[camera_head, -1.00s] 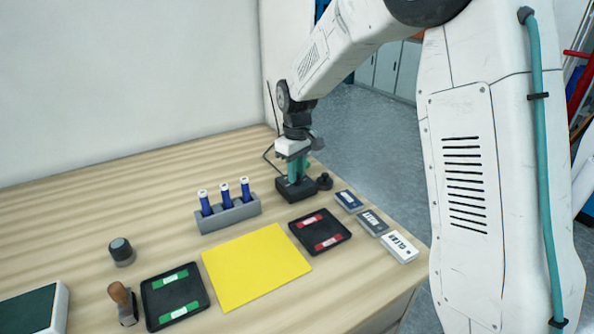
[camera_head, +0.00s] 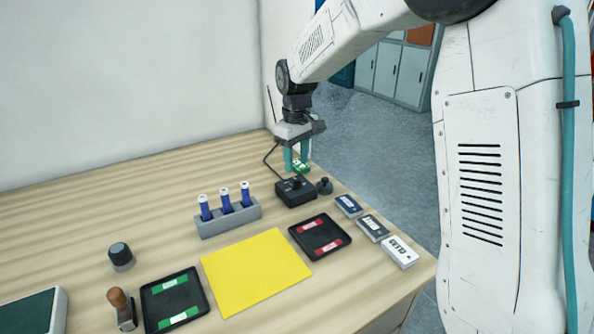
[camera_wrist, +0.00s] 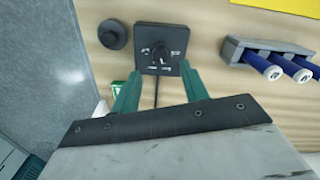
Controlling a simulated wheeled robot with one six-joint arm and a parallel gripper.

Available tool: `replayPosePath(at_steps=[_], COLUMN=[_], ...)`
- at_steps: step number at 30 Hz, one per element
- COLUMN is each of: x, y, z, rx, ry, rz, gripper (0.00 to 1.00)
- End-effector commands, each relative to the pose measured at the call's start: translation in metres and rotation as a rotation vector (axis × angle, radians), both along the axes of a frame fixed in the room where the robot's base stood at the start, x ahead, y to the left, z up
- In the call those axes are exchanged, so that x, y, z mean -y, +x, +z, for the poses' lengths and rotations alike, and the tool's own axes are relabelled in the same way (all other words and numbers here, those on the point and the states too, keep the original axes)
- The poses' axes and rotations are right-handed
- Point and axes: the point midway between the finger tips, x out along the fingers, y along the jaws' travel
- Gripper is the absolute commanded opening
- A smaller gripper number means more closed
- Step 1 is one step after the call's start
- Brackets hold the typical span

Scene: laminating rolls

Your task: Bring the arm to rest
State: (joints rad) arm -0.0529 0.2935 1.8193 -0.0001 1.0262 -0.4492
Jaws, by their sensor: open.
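My gripper (camera_head: 297,168) is open and empty, with its teal fingers pointing down just behind and above a black control box (camera_head: 296,191). In the wrist view, the spread fingers of my gripper (camera_wrist: 160,88) stand on either side of the box's cable. The box (camera_wrist: 160,60) has a dark knob and small white markings on its top. In the wrist view the fingers are apart from the knob. My arm reaches in from the upper right.
A grey rack (camera_head: 230,218) holds blue tubes. A small black knob (camera_head: 324,186) stands beside the box. A yellow mat (camera_head: 255,270), a tray with red strips (camera_head: 320,236), a tray with green strips (camera_head: 174,298) and labelled blocks (camera_head: 373,228) lie nearer. The table behind the rack is clear.

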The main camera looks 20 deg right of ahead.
Motion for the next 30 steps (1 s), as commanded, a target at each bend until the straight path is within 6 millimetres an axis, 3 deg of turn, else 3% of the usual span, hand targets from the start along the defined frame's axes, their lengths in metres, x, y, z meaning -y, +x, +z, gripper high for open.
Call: replayPosePath(at_steps=[7,23,26,30], x=[0.000,0.000,0.001,0.005], y=[0.000,-0.001,-0.019,-0.073], z=[0.024,0.025,0.011,0.017], rx=[0.000,-0.004,-0.057,-0.105], ry=[0.000,0.000,-0.006,-0.015], rz=[0.000,-0.027,-0.087,-0.185], gripper=[0.44,0.44,0.44,0.44])
